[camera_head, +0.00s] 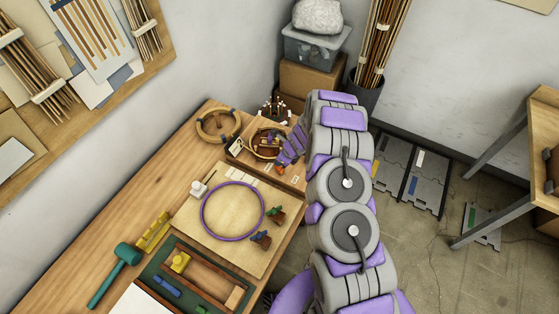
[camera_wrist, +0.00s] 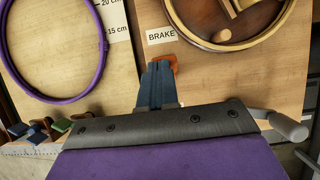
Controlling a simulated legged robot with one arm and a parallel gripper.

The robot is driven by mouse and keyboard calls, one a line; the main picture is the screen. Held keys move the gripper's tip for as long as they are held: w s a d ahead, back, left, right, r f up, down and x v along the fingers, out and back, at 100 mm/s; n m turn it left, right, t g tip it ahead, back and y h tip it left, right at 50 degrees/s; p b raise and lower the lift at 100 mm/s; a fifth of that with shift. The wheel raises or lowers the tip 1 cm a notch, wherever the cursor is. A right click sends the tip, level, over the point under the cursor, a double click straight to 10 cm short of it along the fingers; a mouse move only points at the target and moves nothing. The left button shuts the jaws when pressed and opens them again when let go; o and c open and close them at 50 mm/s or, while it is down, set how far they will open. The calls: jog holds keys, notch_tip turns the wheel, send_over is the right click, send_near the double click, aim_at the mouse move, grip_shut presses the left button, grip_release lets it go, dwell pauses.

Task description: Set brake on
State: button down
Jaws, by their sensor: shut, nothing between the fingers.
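The white BRAKE label (camera_wrist: 161,35) lies on the wooden board beside a round wooden winding fixture (camera_wrist: 225,45). An orange piece (camera_wrist: 173,61) shows just below the label, right at my fingertips and partly hidden by them. I cannot tell if they touch, or which way the brake is set. My gripper (camera_wrist: 158,68) is shut and empty, its dark blue fingers pointing at the orange piece. In the head view the fixture (camera_head: 266,141) sits at the right table edge, partly behind my arm; a small orange piece (camera_head: 281,170) shows near my gripper.
A purple ring (camera_head: 203,207) lies on a pale board with small clamps (camera_head: 261,238) to its right. A cane coil (camera_head: 203,128) lies at the back. A teal mallet (camera_head: 127,254) and a wooden frame (camera_head: 213,264) lie nearer. A cane bin (camera_head: 368,92) stands behind my arm.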

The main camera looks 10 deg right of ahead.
jog(key=shift+s+d+r, duration=0.15)
jog(key=shift+s+d, duration=0.05)
jog(key=shift+d, duration=0.2)
jog(key=v, duration=1.2)
jog(key=shift+s+d+b, duration=0.3)
jog(key=shift+d, duration=0.1)
